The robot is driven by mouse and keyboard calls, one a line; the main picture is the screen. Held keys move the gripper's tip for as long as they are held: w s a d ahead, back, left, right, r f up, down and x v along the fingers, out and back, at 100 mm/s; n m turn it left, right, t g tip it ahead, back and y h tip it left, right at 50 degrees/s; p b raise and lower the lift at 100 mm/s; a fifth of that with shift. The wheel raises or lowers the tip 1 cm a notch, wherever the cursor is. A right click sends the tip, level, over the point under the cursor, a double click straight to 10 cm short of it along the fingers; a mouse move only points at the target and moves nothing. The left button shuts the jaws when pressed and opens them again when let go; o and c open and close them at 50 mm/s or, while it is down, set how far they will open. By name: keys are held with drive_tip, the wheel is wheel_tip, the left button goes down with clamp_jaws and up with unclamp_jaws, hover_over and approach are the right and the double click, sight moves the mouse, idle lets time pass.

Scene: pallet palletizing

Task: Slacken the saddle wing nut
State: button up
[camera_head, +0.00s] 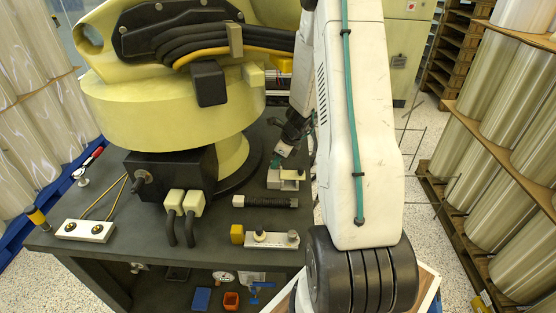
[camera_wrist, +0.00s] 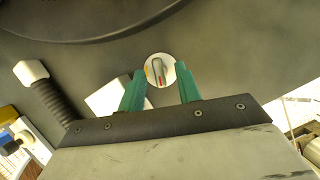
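A grey wing-shaped knob with a red mark (camera_wrist: 158,71) stands on a round white disc in the wrist view. It looks like a wing nut or dial, but I cannot tell if it is the saddle's. My gripper (camera_wrist: 160,72) is open, with one green fingertip on each side of the disc and nothing between them but the knob. Contact cannot be told. In the head view my gripper (camera_head: 276,160) is small and partly hidden at the back right of the dark bench. A pale block with a yellowish top (camera_head: 287,179) sits just in front of it.
The yellow machine (camera_head: 170,120) rises at left. Racks of rolls (camera_head: 490,150) stand at right.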

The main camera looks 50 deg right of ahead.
clamp_jaws()
drive_tip(key=shift+d+n+g+y, duration=0.1)
drive_tip(key=shift+n+g+y, duration=0.35)
drive_tip(key=shift+n, duration=1.15)
unclamp_jaws()
drive_tip(key=v, duration=0.7)
drive_tip(key=shift+s+r, duration=0.15)
drive_tip(key=shift+r, duration=0.2)
drive_tip(key=shift+d, duration=0.1)
